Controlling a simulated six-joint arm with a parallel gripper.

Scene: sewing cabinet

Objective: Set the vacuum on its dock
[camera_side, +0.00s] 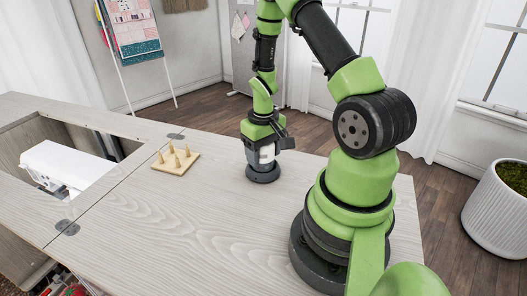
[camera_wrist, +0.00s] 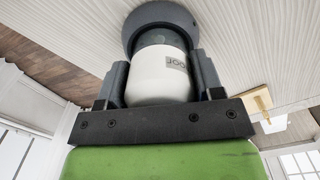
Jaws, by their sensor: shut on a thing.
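The vacuum (camera_side: 267,153) is a small white and grey cylinder, upright between the fingers of my gripper (camera_side: 267,147). In the wrist view the white vacuum body (camera_wrist: 158,78) with lettering on its side sits between both dark fingers of my gripper (camera_wrist: 160,75). The dock (camera_side: 262,174) is a round dark grey base on the cabinet top, directly under the vacuum; its rim also shows in the wrist view (camera_wrist: 158,14). The vacuum's lower end is at the dock; whether it is fully seated I cannot tell.
A wooden peg board (camera_side: 176,162) with several pegs lies left of the dock. Further left, a white sewing machine (camera_side: 65,168) sits in the cabinet's opening. The pale wood top (camera_side: 170,225) is clear in front. A potted plant (camera_side: 497,210) stands on the floor at right.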

